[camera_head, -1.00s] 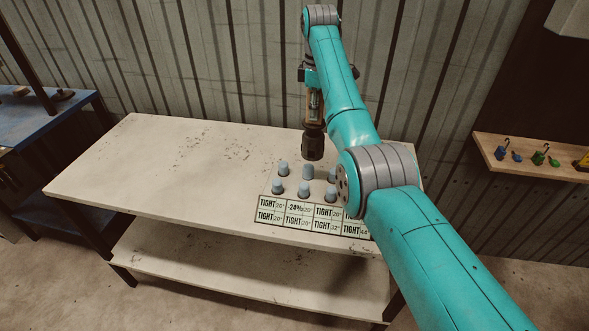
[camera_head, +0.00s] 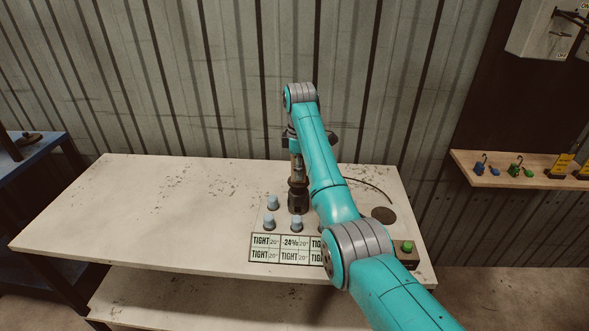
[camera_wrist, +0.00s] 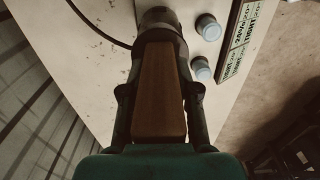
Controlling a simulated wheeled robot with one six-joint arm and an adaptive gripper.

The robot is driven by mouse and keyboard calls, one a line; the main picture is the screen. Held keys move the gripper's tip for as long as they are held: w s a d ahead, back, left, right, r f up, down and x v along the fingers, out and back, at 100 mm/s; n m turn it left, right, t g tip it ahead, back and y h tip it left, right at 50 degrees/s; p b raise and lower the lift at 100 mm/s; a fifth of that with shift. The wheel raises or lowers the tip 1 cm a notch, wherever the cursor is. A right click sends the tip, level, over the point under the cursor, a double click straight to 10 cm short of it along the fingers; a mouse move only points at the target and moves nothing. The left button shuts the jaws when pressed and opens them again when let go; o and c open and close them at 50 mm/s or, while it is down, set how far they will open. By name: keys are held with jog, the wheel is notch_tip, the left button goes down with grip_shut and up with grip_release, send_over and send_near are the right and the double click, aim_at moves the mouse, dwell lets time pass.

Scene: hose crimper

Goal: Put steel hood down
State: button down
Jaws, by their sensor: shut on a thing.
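The steel hood (camera_head: 297,198) is a dark, ribbed, upright cylinder below my gripper (camera_head: 295,165), at the back row of blue-grey pegs. It hides the back middle peg. I cannot tell whether it touches the peg or the table. In the wrist view my gripper (camera_wrist: 159,92) is shut, with a dark finger on each side of a brown block-like piece in line with the hood (camera_wrist: 160,25). My arm hides part of the right-hand pegs.
Visible pegs (camera_head: 273,203) stand left and in front of the hood, behind a label board (camera_head: 278,255). The pale table (camera_head: 130,210) is clear to the left. A green button box (camera_head: 407,250) and dark disc (camera_head: 383,215) lie right. A metal wall stands behind.

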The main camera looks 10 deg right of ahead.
dwell(0.3)
jog(key=c, duration=0.8)
grip_release()
jog(key=shift+f, duration=0.1)
jog(key=shift+c, duration=0.2)
